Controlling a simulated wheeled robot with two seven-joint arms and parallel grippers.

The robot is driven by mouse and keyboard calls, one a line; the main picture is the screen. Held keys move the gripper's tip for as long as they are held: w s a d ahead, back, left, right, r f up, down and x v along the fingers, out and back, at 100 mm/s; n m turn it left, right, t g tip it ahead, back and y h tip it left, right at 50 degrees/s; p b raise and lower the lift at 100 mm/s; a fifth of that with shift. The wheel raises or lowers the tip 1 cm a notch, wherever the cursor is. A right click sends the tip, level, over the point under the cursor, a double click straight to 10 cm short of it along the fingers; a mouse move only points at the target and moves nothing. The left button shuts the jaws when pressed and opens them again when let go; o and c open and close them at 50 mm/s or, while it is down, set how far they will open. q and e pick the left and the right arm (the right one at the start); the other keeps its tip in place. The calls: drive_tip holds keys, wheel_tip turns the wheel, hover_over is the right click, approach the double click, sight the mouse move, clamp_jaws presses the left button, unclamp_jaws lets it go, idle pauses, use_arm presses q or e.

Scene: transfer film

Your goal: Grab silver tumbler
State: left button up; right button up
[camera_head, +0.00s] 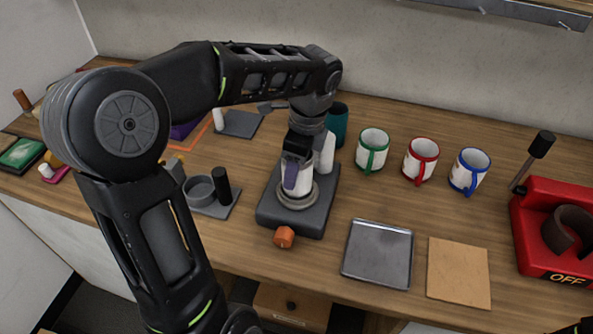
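My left arm comes in from the left and bends down over a dark grey device (268,212) with a round plate and an orange knob (284,237). My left gripper (296,188) points down just above the round plate. A pale silvery shape (306,180), possibly the silver tumbler, shows at the fingers, mostly hidden by them. I cannot tell whether the fingers are closed on it. A whitish upright cylinder (328,154) shows just right of the gripper. Only a scrap of my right arm shows at the lower right corner; its gripper is out of view.
A teal cup (337,123) stands behind the device. Mugs with green (372,151), red (420,160) and blue (468,171) trim stand to the right. A metal tray (378,254), a tan board (458,272) and a red press (548,225) lie right. A black cylinder (222,187) stands left.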

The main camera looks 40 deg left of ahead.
use_arm(q)
wheel_tip(320, 180, up, 10)
drive_tip(key=p, duration=0.3)
idle(0.8)
